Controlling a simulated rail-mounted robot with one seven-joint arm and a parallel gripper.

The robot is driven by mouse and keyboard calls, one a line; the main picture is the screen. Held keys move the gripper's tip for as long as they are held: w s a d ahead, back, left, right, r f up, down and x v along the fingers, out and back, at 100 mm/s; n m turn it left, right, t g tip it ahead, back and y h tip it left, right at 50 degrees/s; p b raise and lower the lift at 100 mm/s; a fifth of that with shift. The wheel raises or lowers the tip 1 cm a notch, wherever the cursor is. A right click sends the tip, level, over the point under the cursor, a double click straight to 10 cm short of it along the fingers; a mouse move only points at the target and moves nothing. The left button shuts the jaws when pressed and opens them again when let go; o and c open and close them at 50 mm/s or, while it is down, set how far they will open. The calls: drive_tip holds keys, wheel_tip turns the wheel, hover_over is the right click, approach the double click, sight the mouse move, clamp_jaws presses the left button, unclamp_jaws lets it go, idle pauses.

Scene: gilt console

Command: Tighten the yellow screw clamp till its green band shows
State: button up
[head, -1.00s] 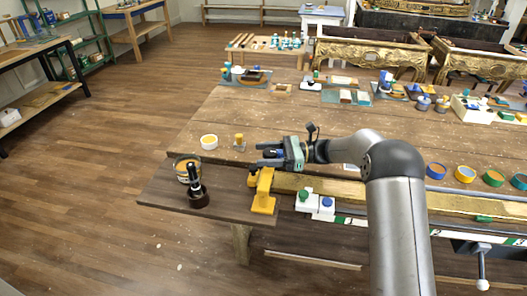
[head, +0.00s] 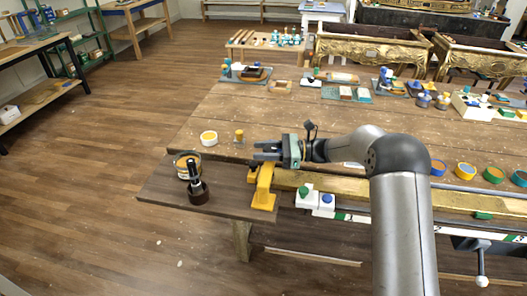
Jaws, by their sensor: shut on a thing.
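The yellow screw clamp (head: 264,190) stands at the near edge of the workbench, by the left end of a long gilt rail (head: 345,190). My gripper (head: 263,151) reaches in from the right, at the top of the clamp. Its dark fingers are shut on the clamp's screw handle, which they mostly hide. No green band on the clamp can be made out from here.
A small bowl (head: 208,138) and a small yellow-topped piece (head: 239,136) are behind.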

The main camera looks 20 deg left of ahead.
drive_tip(key=m+t, duration=0.1)
drive_tip(key=m+t+b, duration=0.1)
drive_tip(key=t, duration=0.1)
drive_tip(key=m+t+b, duration=0.1)
drive_tip(key=shift+w+f+t+y, duration=0.2)
drive_tip(key=shift+w+t+y, duration=0.1)
drive_tip(key=shift+y, duration=0.1)
drive_tip(key=m+t+b, duration=0.1)
drive_tip(key=t+b, duration=0.1)
drive_tip(key=m+t+b, duration=0.2)
drive_tip(key=t, duration=0.1)
drive_tip(key=shift+w+f+h+b, duration=0.15)
drive_tip(key=shift+f+h+b, duration=0.05)
drive_tip(key=shift+h+b, duration=0.1)
drive_tip(key=m+t+b, duration=0.1)
drive_tip(key=m+t+h+b, duration=0.1)
drive_tip(key=b, duration=0.1)
drive_tip(key=m+t+b, duration=0.1)
drive_tip(key=t+b, duration=0.1)
drive_tip(key=shift+w+r, duration=0.1)
drive_tip(key=shift+w, duration=0.15)
drive_tip(key=shift+r+m+t+h+b, duration=0.15)
drive_tip(key=shift+m+t+h+b, duration=0.2)
drive_tip(key=shift+t+b, duration=0.2)
drive_tip(key=shift+w+r, duration=0.1)
drive_tip(key=shift+r+t+h, duration=0.15)
drive_tip(key=shift+t+h, duration=0.1)
drive_tip(key=o, duration=1)
drive_tip(key=shift+d, duration=0.1)
